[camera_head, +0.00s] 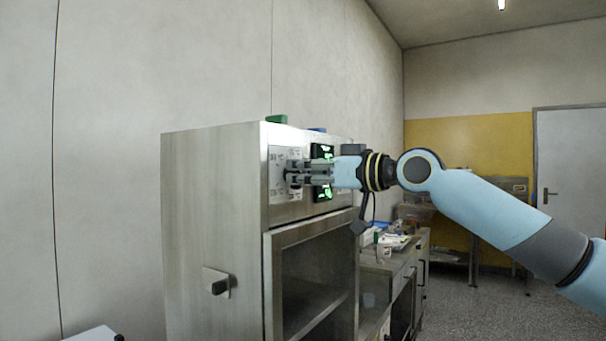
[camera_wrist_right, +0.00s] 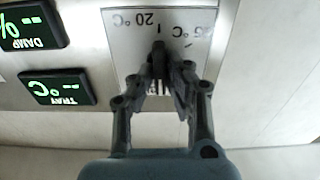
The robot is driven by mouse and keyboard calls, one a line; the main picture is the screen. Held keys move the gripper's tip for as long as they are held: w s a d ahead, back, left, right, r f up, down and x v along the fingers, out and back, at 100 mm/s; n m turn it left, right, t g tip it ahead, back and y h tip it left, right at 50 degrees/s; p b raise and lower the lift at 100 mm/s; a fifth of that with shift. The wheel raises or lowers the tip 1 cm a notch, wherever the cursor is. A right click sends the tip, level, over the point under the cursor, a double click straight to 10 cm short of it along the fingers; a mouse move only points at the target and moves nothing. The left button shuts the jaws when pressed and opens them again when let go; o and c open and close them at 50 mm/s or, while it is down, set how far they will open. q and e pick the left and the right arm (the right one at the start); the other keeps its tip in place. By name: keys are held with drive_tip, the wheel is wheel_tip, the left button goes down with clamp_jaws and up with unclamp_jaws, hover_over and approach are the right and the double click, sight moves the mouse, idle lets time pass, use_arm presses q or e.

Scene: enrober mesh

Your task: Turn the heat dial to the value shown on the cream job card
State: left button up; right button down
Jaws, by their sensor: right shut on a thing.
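The heat dial (camera_wrist_right: 159,56) is a dark knob on a white scale plate (camera_wrist_right: 122,28) in the right wrist view. The plate's print is upside down there; "20 °C" reads beside the dial and another "°C" value is partly legible. My right gripper (camera_wrist_right: 160,80) is shut on the dial, one finger on each side. In the head view my right gripper (camera_head: 290,176) reaches from the right to the plate (camera_head: 276,163) on the steel cabinet and hides most of the dial. I cannot make out a cream job card. My left gripper is out of view.
Two green-lit displays (camera_wrist_right: 56,87) (camera_wrist_right: 31,25) marked TRAY and DAMP show dashes beside the dial. The steel cabinet (camera_head: 212,220) has an open bay below the panel. A counter (camera_head: 385,264) with small items stands behind it. Open floor (camera_head: 475,305) lies at right.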

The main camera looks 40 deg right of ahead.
drive_tip(key=n+b, duration=0.4)
drive_tip(key=shift+f, duration=0.2)
drive_tip(key=n+b, duration=0.2)
drive_tip(key=n, duration=0.1)
drive_tip(key=shift+a+n, duration=0.15)
drive_tip(key=shift+n, duration=0.25)
drive_tip(key=shift+s+r+n+b, duration=0.1)
drive_tip(key=shift+n+b, duration=0.45)
drive_tip(key=shift+n, duration=1.25)
drive_tip(key=c, duration=1.4)
unclamp_jaws()
drive_tip(key=shift+o, duration=0.2)
